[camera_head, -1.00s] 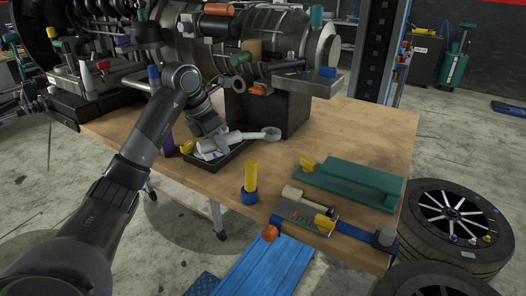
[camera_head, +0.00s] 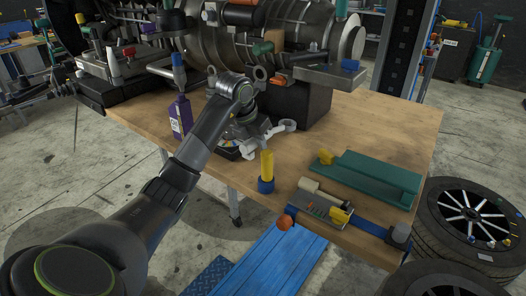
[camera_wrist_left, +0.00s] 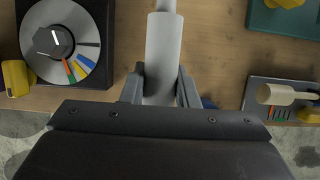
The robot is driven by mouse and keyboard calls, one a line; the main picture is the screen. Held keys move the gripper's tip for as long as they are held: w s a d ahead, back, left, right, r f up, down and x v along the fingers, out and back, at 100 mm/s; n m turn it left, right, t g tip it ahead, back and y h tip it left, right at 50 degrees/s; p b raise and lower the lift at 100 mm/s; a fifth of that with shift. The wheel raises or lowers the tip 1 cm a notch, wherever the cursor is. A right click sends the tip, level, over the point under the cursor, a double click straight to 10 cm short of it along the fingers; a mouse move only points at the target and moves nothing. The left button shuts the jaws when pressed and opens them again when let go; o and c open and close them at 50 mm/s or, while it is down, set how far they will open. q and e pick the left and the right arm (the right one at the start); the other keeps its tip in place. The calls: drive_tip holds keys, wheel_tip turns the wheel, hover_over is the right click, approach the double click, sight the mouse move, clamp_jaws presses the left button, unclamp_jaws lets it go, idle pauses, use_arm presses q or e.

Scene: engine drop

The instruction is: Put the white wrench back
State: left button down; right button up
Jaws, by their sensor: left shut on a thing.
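My left gripper (camera_head: 254,138) is shut on the white wrench (camera_head: 286,126), whose ring-like end sticks out to the right in front of the black block. In the left wrist view, the two fingers (camera_wrist_left: 160,88) clasp the pale handle (camera_wrist_left: 164,55) from both sides, and its far end runs out of the top of the picture. A black dial box (camera_wrist_left: 100,20) with a round grey disc and coloured segments lies left of the wrench there. In the head view my gripper partly hides this box (camera_head: 229,154). My right gripper is not in view.
A yellow cylinder with a blue base (camera_head: 267,172) stands close in front of the wrench. A purple bottle (camera_head: 181,116) stands left of my arm. The engine (camera_head: 300,40) and black block (camera_head: 302,104) are behind. A green plate (camera_head: 368,178) and small tool tray (camera_head: 322,205) lie right.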

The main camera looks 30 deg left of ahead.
sight(257, 167)
use_arm(q)
wheel_tip(257, 167, down, 5)
drive_tip(key=shift+f+p, duration=0.1)
drive_tip(key=shift+p, duration=0.4)
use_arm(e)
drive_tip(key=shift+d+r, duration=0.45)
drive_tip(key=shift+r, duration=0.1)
use_arm(q)
drive_tip(key=shift+f+b, duration=0.25)
drive_tip(key=shift+b, duration=0.05)
drive_tip(key=c, duration=1.1)
unclamp_jaws()
drive_tip(key=shift+r, duration=0.1)
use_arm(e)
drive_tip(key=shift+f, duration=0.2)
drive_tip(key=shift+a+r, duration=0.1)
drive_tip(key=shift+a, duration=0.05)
